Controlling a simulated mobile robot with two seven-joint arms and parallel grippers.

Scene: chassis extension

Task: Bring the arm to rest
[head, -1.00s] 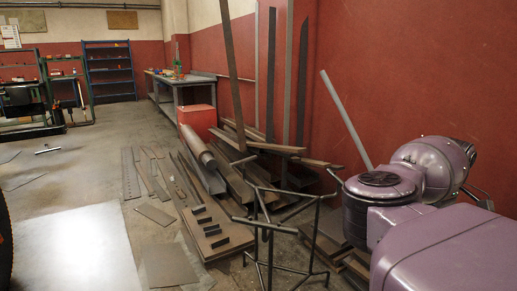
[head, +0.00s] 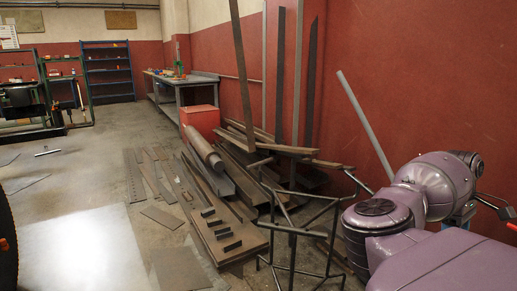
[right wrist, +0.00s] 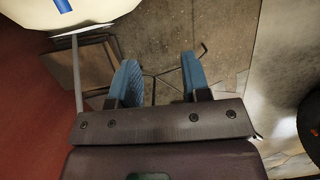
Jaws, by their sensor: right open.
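My right arm (head: 435,190), with purple rounded links, fills the lower right of the head view, close to the red wall. Below the fingers I see concrete floor (right wrist: 165,35) and thin dark metal bars. My left gripper is in neither view.
A dark metal frame stand (head: 295,225) stands just left of my right arm. Steel bars and planks (head: 225,215) lie stacked along the red wall (head: 370,80). A workbench (head: 185,85) and blue shelf (head: 108,70) stand farther back. The floor at left (head: 80,180) is mostly clear.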

